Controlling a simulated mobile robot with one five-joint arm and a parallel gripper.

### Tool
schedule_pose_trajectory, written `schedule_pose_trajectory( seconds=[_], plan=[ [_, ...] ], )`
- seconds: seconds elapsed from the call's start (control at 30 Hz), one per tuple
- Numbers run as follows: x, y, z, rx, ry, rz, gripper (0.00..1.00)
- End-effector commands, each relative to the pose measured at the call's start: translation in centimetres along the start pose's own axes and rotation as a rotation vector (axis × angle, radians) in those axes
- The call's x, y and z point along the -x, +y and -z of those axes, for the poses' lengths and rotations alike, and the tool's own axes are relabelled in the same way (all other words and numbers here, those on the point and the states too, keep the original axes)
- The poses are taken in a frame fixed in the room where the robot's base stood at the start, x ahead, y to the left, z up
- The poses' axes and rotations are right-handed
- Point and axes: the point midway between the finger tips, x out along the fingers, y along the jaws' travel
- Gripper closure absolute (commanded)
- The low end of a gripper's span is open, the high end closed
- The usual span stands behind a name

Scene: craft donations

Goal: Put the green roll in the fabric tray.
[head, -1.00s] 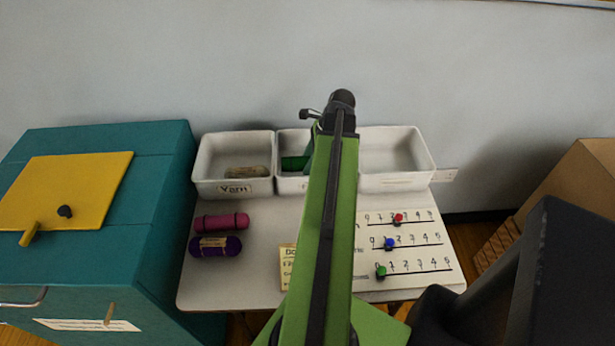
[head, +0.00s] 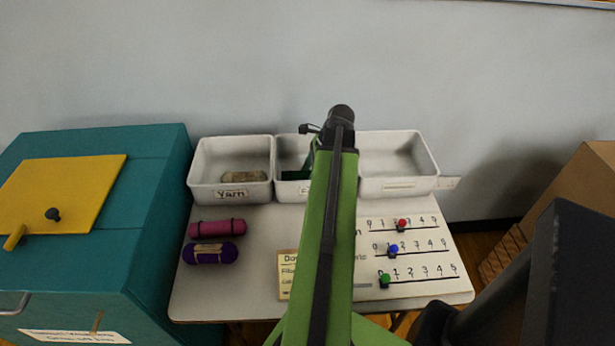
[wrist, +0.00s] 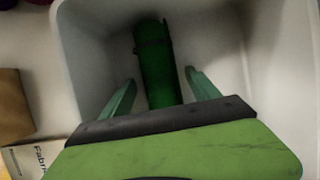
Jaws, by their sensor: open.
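The dark green roll (wrist: 157,60) lies in the fabric tray (wrist: 85,60), on its floor as far as the wrist view shows. A dark band crosses it near its far end. My gripper (wrist: 160,78) is open, with one finger on each side of the roll and a gap on both sides. The roll's near end is hidden behind my gripper. In the head view the fabric tray (head: 287,138) is the middle of three white trays, partly covered by my arm. Dark green shows inside it.
The yarn tray (head: 230,142), holding a beige bundle (head: 243,176), stands left. An empty-looking white tray (head: 398,186) stands right. A pink roll (head: 217,228) and a purple bundle (head: 210,253) lie on the table. A slider board (head: 420,260) is at right, a teal cabinet (head: 150,200) left.

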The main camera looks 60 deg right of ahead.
Motion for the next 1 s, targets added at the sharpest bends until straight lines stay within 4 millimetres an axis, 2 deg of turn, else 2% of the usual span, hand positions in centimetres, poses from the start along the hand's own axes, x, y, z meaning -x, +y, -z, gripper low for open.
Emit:
schedule_pose_trajectory(
  seconds=[0.27, 0.37, 0.7, 0.8, 1.0],
  plan=[
    [0.9, 0.0, -0.2, 0.0, 0.0, 0.0, 0.29],
    [2.3, 0.0, -0.3, -0.001, 0.0, 0.0, 0.29],
    [10.1, 0.0, -0.5, -0.002, 0.0, 0.0, 0.29],
    [11.7, 0.0, -0.4, -0.002, 0.0, 0.0, 0.29],
    [12.5, 0.0, -0.1, 0.0, 0.0, 0.0, 0.29]
  ],
)
